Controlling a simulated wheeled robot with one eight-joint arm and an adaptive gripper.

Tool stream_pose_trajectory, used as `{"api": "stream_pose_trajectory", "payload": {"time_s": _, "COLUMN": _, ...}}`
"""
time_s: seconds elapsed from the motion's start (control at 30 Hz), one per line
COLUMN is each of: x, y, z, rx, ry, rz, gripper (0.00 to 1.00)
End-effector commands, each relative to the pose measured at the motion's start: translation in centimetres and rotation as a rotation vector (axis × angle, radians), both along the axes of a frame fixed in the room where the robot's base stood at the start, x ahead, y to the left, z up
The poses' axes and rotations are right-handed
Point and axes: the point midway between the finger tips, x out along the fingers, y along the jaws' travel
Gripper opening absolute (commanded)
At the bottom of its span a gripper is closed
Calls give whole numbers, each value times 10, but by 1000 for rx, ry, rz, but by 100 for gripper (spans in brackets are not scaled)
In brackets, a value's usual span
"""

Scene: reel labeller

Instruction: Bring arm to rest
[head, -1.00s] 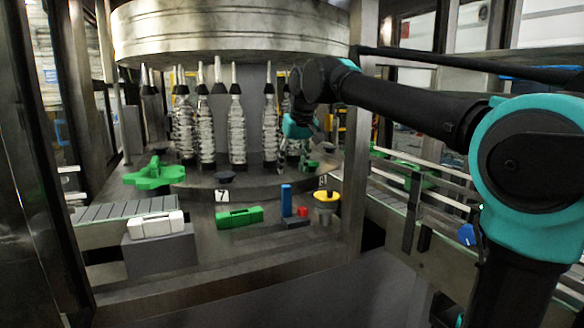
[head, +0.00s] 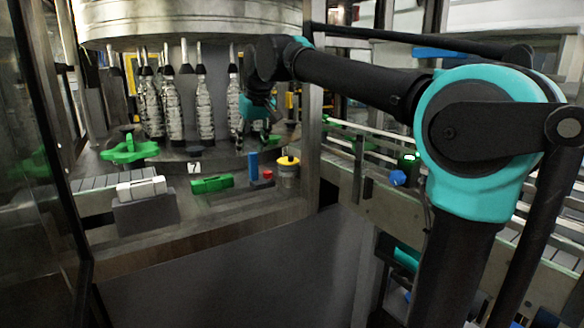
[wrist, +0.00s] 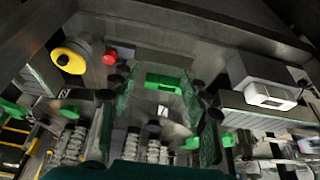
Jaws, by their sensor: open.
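My arm reaches from the right into the machine in the head view. My gripper (wrist: 162,88) shows in the wrist view with its two fingers spread wide and nothing between them. A green block (wrist: 166,82) appears in the gap, on the machine deck beyond the fingers, apart from them. In the head view my gripper is small, dark and partly hidden by the wrist, in front of the right-hand bottles. The green block (head: 212,184) lies on the deck to the left of and below the gripper there.
Several clear bottles (head: 205,108) hang under the round metal drum (head: 190,20). A green star wheel (head: 129,149), a white block (head: 141,188), a blue post (head: 253,165), a red button (head: 267,174) and a yellow-topped knob (head: 288,162) surround the deck. A conveyor (head: 365,200) runs at right.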

Motion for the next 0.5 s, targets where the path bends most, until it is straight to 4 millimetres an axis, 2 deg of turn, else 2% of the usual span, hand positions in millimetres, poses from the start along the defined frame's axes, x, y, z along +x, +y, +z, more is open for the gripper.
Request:
{"api": "stream_pose_trajectory", "payload": {"time_s": 0.27, "x": 3, "y": -22, "z": -24, "rx": 0, "ry": 1, "rz": -35, "gripper": 47}}
{"api": "stream_pose_trajectory", "payload": {"time_s": 0.5, "x": 3, "y": -56, "z": -61, "rx": -1, "ry": 3, "rz": -86, "gripper": 47}}
